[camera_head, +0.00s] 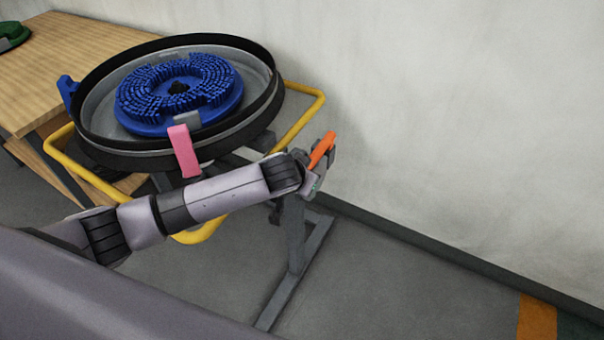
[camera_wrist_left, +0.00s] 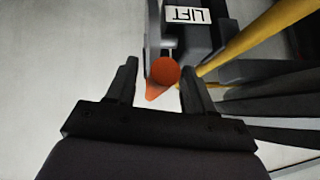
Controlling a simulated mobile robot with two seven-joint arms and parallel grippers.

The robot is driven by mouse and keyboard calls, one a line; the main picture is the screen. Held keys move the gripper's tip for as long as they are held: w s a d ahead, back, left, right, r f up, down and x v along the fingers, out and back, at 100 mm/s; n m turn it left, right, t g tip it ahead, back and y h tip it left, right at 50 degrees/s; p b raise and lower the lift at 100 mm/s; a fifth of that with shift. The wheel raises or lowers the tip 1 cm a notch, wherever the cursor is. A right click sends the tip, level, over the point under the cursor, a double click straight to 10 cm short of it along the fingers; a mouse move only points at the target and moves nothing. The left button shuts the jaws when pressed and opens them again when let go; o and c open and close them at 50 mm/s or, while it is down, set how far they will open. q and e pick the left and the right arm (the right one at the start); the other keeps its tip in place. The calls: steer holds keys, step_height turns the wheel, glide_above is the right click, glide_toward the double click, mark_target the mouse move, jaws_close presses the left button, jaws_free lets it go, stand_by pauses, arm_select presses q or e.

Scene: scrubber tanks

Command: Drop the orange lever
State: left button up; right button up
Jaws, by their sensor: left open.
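The orange lever (camera_head: 321,150) stands tilted up to the right on the far side of my left gripper (camera_head: 313,172) in the head view. In the left wrist view the round end of the orange lever (camera_wrist_left: 163,72) shows between the two dark fingers of my left gripper (camera_wrist_left: 160,78). The fingers are spread, with a visible gap on the lever's left and a narrower one on its right. I cannot tell how deep the lever sits between them. The lever's base is mostly hidden. My right gripper is not in view.
A white LIFT label (camera_wrist_left: 187,15) sits beside the lever. A round black-rimmed tank (camera_head: 258,125) holds a blue brush (camera_head: 150,112), with a pink strap (camera_head: 184,150) at its front. A yellow tube frame (camera_head: 308,115) surrounds it. A pale wall (camera_head: 430,110) stands behind; open floor lies right.

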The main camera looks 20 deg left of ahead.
arm_select(q)
steer(key=shift+p+v, duration=0.3)
steer(key=shift+v, duration=2.65)
steer(key=s+d+f+g+h, duration=0.1)
steer(key=s, duration=0.5)
steer(key=s+d+f+g+h, duration=0.1)
steer(key=s+d+f, duration=0.1)
steer(key=s, duration=0.5)
steer(key=s+a+n+g+y, duration=0.1)
steer(key=s+a, duration=0.4)
steer(key=s, duration=0.3)
steer(key=s+a+g+y, duration=0.1)
steer(key=s+a+g, duration=0.1)
steer(key=s+a, duration=0.4)
steer(key=w+d+f+t+h, duration=0.2)
steer(key=w+d+f+t, duration=0.2)
steer(key=f+t, duration=0.3)
steer(key=shift+w+f, duration=0.45)
steer(key=shift+f, duration=0.75)
steer(key=shift+d, duration=0.1)
steer(key=shift+s, duration=0.1)
